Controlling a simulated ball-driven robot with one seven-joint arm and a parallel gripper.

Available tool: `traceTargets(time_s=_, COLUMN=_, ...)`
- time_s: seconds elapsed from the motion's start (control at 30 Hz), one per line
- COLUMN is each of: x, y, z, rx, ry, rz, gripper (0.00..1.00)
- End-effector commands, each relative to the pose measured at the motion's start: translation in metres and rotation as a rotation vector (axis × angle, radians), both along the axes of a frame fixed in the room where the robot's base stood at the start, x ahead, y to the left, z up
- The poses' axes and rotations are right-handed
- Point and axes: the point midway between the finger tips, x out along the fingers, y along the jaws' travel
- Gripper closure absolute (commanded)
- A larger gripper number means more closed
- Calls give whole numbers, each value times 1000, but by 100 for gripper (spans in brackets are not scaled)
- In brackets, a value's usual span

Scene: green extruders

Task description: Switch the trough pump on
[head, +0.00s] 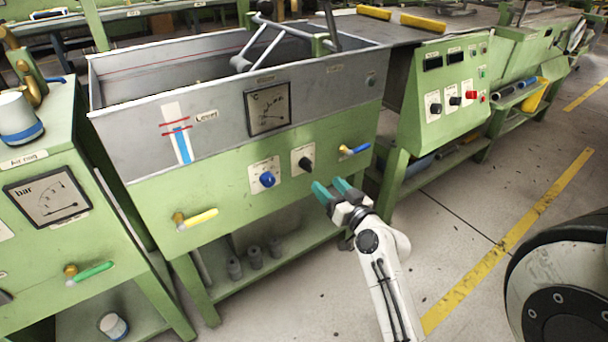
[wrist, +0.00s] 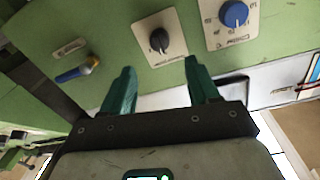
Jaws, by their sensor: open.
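The grey trough (head: 140,135) is set in a green bench at the left middle. Its front panel carries a black knob (head: 305,163) on a white plate and, left of it, a blue knob (head: 267,179) on another plate. The plates' lettering is too small to read, so I cannot tell which is the pump's switch. My gripper (head: 329,185), with teal fingers, is open and empty just below and right of the black knob. In the wrist view the black knob (wrist: 159,40) lies just beyond the gap between the fingertips (wrist: 160,70), apparently untouched; the blue knob (wrist: 234,14) is right of it.
A blue-handled valve (head: 354,150) sticks out right of the black knob and a yellow-handled valve (head: 196,218) sticks out at lower left. A dial (head: 269,108) is above. A green control box (head: 450,92) stands to the right. The floor (head: 480,195) to the right is mostly clear.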

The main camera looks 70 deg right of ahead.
Motion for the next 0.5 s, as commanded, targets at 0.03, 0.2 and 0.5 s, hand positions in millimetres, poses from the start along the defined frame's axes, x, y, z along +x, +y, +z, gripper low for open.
traceTargets(time_s=0.03, x=8, y=-5, z=2, rx=-1, ry=-2, rz=1, gripper=40)
traceTargets(time_s=0.2, x=34, y=-23, z=2, rx=-1, ry=0, rz=3, gripper=40)
traceTargets(time_s=0.5, x=69, y=-47, z=0, rx=1, ry=2, rz=4, gripper=40)
